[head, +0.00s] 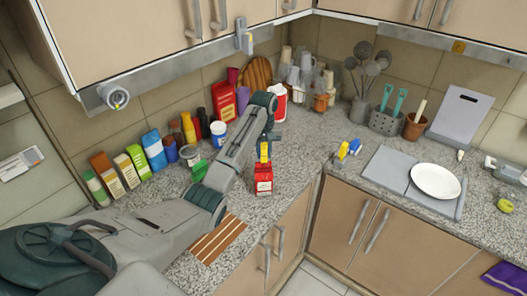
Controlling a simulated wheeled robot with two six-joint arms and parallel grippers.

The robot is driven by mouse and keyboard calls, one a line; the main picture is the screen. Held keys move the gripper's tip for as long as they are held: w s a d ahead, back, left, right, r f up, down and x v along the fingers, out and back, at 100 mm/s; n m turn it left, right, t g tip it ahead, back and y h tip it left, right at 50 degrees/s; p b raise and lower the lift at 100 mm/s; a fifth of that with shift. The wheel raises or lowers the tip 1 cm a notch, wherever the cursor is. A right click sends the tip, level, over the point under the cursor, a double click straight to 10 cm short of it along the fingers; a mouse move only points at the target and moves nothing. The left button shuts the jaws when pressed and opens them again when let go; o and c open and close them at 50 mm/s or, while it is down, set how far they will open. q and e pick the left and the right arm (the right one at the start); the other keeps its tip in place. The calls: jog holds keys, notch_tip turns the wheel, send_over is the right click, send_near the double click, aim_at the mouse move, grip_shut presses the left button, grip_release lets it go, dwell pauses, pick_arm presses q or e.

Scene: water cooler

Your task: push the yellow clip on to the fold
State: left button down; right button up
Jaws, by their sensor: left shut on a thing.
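A red packet (264,181) with a pale label stands upright on the granite counter, near its front edge. A small yellow clip (264,150) is at the packet's top, where the fold is; I cannot tell whether it sits around the fold or just above it. My left gripper (266,140) comes down from above, shut on the yellow clip. Its fingertips are small and partly hidden by my own arm. My right gripper is out of view.
Another yellow clip (343,150) and a blue one (355,146) lie on the counter to the right. A grey board (385,170) and white plate (435,181) are further right. Bottles and boxes line the back left wall. A striped wooden board (218,239) lies at the front.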

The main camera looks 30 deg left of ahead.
pick_arm(q)
jog(key=shift+f, duration=0.25)
dwell(0.3)
jog(key=shift+f, duration=0.85)
jog(key=c, duration=1.2)
grip_release()
jog(key=shift+o, duration=0.2)
